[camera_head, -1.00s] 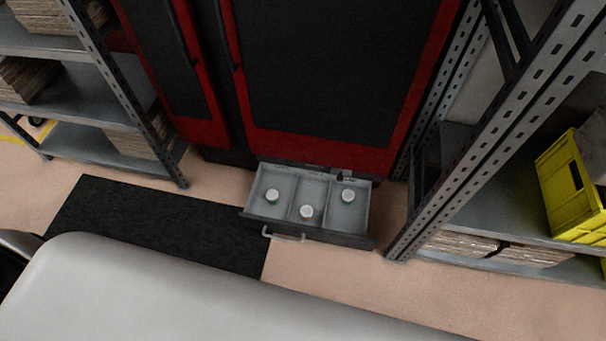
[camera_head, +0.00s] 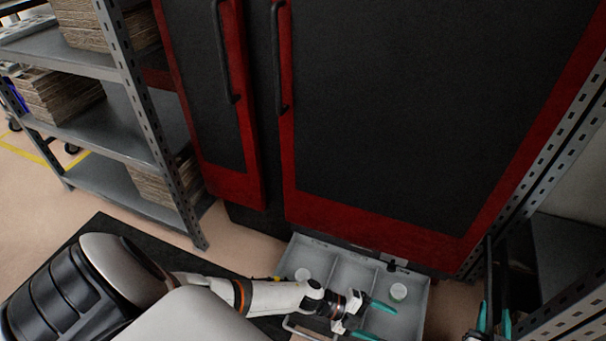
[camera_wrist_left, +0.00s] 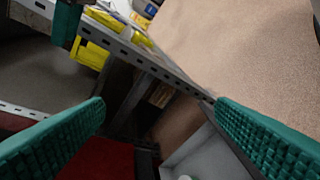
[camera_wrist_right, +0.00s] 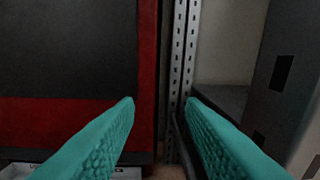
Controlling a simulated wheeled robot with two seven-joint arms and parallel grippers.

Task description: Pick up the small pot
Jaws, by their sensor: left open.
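A small pot with a white lid (camera_head: 302,275) stands in the left compartment of an open grey drawer (camera_head: 345,272). Another small white-lidded pot (camera_head: 398,292) with a green body stands in the right compartment. The front of the middle compartment is hidden by my left arm. My left gripper (camera_head: 374,320) is open over the drawer's front right part, just in front of the right pot, and looks empty. In the left wrist view a white lid (camera_wrist_left: 184,178) is cut off by the bottom edge. My right gripper (camera_head: 494,322) is open and empty, right of the drawer.
A red and black cabinet (camera_head: 390,110) stands behind the drawer. Metal shelving (camera_head: 165,160) with stacked cardboard is at the left, and a perforated rack post (camera_head: 560,150) rises at the right. A dark mat (camera_head: 95,232) lies on the floor.

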